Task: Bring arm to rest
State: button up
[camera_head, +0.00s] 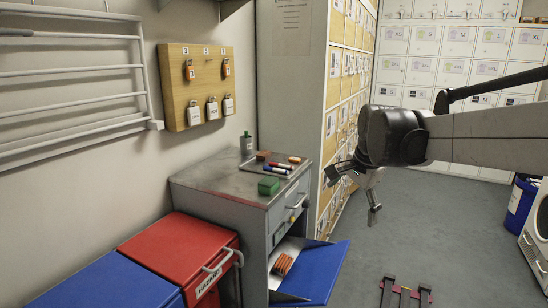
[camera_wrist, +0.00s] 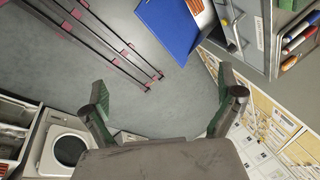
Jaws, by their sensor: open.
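My arm reaches in from the right in the head view, with my gripper (camera_head: 352,196) hanging at its end in front of the tan and white lockers. The gripper's two fingers are spread apart.
An open blue flap (camera_head: 325,272) juts from the cabinet's lower compartment, beside orange items (camera_head: 283,264). Pens and a green box (camera_head: 268,186) lie on top. A red hazard bin (camera_head: 170,250) stands left. A dark red-ended rack (camera_head: 405,291) is on the floor.

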jog(key=s+f+n+t+p, duration=0.1)
jog(key=s+n, duration=0.4)
jog(key=s, duration=0.9)
jog(key=s+f+n+t+p, duration=0.1)
jog(key=s+n+p, duration=0.3)
jog(key=s, duration=1)
jog(key=shift+d+n+t+h, duration=0.15)
jog(key=shift+n+t+h, duration=0.25)
jog(key=shift+n, duration=0.8)
